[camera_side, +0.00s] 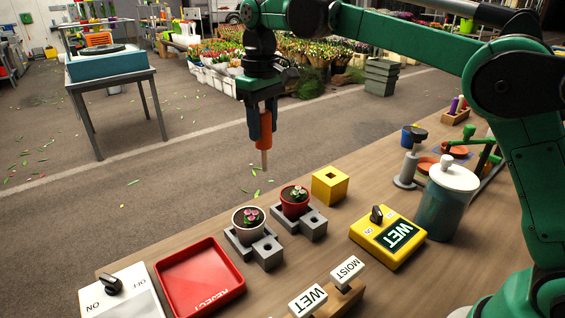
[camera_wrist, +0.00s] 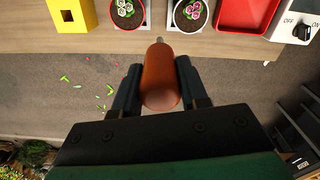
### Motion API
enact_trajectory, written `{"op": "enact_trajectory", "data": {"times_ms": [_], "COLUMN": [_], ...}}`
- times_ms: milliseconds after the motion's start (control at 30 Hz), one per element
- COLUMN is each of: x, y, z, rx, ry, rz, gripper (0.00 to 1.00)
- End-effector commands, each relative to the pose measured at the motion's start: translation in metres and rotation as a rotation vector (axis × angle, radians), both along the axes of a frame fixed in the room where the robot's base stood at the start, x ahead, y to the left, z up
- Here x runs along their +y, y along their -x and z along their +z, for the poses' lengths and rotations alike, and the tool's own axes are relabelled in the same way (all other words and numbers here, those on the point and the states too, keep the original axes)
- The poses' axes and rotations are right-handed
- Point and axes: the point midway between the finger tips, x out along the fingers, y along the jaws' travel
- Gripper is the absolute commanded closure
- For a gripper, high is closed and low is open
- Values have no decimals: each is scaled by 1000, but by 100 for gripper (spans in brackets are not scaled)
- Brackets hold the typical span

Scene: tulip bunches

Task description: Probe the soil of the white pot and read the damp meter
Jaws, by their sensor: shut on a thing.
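My gripper (camera_side: 263,137) is shut on a probe with an orange handle (camera_wrist: 161,80) and a pale thin tip. The probe points down in the side view, in the air behind the pots, and its tip touches nothing. The white pot (camera_side: 237,228) holds dark soil and pink flowers and sits in a grey block holder; in the wrist view it (camera_wrist: 175,17) is just ahead and right of the probe. The yellow damp meter (camera_side: 371,243) has a dark knob and a screen reading WET.
A red pot (camera_side: 283,210) stands right of the white pot, near a yellow block with a square hole (camera_side: 322,192).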

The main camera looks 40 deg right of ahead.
Motion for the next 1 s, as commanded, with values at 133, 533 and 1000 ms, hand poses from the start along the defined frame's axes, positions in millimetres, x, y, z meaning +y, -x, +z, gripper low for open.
{"op": "enact_trajectory", "data": {"times_ms": [133, 533, 1000], "x": [40, 53, 52], "y": [2, 4, 4], "z": [0, -30, -58], "rx": [0, 0, 0], "ry": [0, 0, 0], "rz": [5, -2, -1], "gripper": [100, 100, 100]}}
